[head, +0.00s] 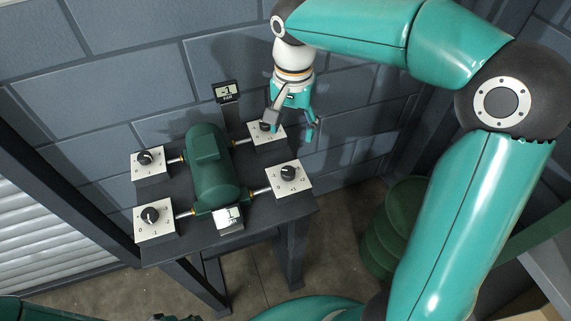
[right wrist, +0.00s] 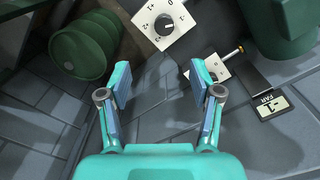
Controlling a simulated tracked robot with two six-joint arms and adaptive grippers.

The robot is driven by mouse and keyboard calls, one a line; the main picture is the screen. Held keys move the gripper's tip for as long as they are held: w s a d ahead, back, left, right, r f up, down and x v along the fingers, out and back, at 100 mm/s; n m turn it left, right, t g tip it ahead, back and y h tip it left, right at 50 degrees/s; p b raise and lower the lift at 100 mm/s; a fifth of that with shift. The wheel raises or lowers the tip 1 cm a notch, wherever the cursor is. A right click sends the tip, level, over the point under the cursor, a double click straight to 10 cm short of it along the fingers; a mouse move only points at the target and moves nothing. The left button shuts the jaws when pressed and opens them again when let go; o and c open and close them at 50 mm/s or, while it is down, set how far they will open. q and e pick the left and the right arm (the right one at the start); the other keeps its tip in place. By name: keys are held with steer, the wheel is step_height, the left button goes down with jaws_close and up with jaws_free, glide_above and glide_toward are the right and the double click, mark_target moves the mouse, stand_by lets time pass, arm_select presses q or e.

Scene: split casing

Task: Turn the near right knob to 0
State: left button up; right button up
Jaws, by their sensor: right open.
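The near right knob (head: 288,174) is a black dial on a white plate with small printed numbers, at the right front of the dark stand. It also shows in the right wrist view (right wrist: 163,25), ahead of the jaws. Which mark it points to is too small to tell. My right gripper (head: 293,126) is open and empty, beside the far right knob (head: 265,127) and behind the near right one. In the right wrist view its two fingers (right wrist: 160,88) stand wide apart, touching no knob. The near display (head: 229,218) is washed out by glare.
A green motor-like casing (head: 210,165) stands between the knobs. Two left knobs (head: 145,158) sit on white plates. The far display (head: 226,91) reads -1, also in the right wrist view (right wrist: 268,106). A green barrel (head: 390,230) stands on the floor at right. A block wall is behind.

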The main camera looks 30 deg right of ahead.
mark_target(288, 172)
steer(key=f, duration=1)
steer(key=f+p, duration=0.1)
steer(key=f, duration=0.4)
steer(key=shift+w+a+f, duration=0.2)
steer(key=shift+w+a, duration=0.05)
steer(key=shift+a, duration=0.05)
